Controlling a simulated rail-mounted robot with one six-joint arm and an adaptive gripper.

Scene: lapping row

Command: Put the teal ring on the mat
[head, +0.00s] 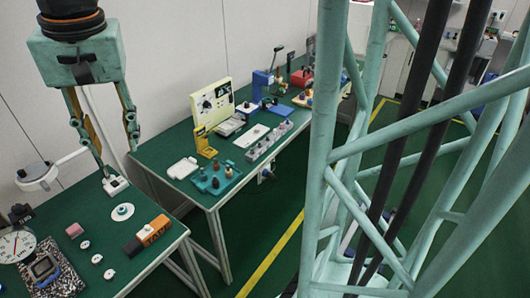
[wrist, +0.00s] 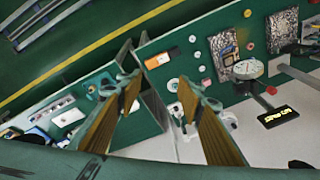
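My gripper (head: 114,148) is open and empty, its two fingers wide apart, high above the near green table. Its fingers also show spread in the wrist view (wrist: 158,80). I cannot pick out a separate mat for certain.
An orange and black block (head: 148,235) lies near the table's right edge. A gap separates the far table (head: 180,146), which holds many items.

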